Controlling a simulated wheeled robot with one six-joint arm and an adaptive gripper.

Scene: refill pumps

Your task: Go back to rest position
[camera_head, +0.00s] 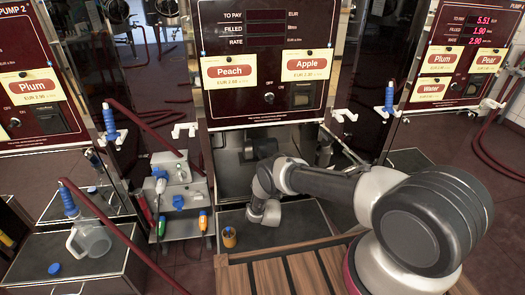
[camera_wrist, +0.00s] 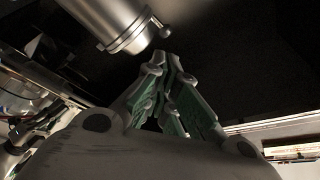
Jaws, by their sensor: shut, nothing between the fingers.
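My arm reaches from the lower right into the open bay (camera_head: 235,165) under the middle pump (camera_head: 265,60), which carries Peach and Apple labels. It is bent and low, with its wrist part near the bay's dark floor. My gripper's fingers cannot be made out clearly in the head view. In the wrist view my gripper (camera_wrist: 167,68) shows its green-padded fingers with the tips together and nothing between them. A shiny metal cylinder (camera_wrist: 125,30) with a small knob hangs just above and left of the tips; I cannot tell if they touch.
A clear jug (camera_head: 88,240) and blue cap (camera_head: 54,269) sit on the left cabinet. Hoses hang at both sides.

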